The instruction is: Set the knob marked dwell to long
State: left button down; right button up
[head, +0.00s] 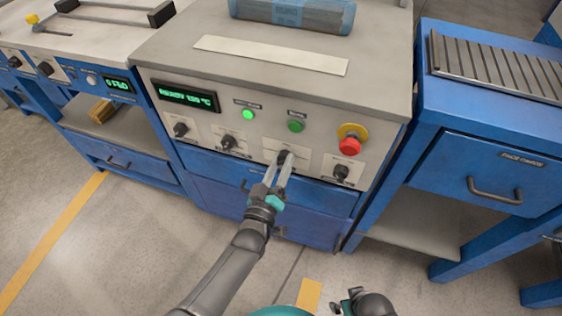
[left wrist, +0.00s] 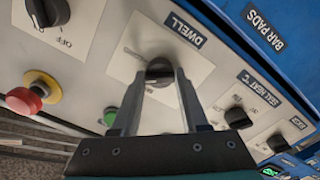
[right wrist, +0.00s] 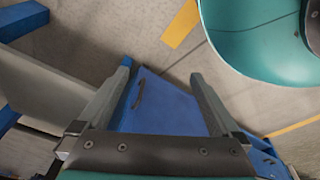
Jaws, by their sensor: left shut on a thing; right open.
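The dwell knob (head: 285,156) is a dark round knob on a pale plate on the machine's front panel. In the left wrist view the dwell knob (left wrist: 159,69) sits beside its black DWELL label (left wrist: 184,29). My left gripper (left wrist: 161,80) is shut on this knob, one finger at each side; it also shows in the head view (head: 284,164). The print on the plate is too small to read, and I cannot tell the knob's setting. My right gripper (right wrist: 161,70) is open and empty, away from the panel above the floor.
Other dark knobs (head: 228,142) flank it, one at right (head: 341,172). Above are a lit green lamp (head: 248,114), a green button (head: 295,126) and a red stop button (head: 350,145) on yellow. A blue drawer (head: 325,192) lies just below. Open floor is in front.

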pick_arm(q)
jog(key=m, duration=0.4)
jog(key=shift+p, duration=0.35)
jog(key=shift+m, duration=1.7)
pick_arm(e)
jog(key=shift+s+d+f, duration=0.6)
jog(key=shift+s+f, duration=0.15)
jog(key=shift+f, duration=0.05)
pick_arm(q)
jog(key=shift+c, duration=2.1)
grip_release()
jog(key=shift+s, duration=0.1)
pick_arm(e)
jog(key=shift+w, duration=0.1)
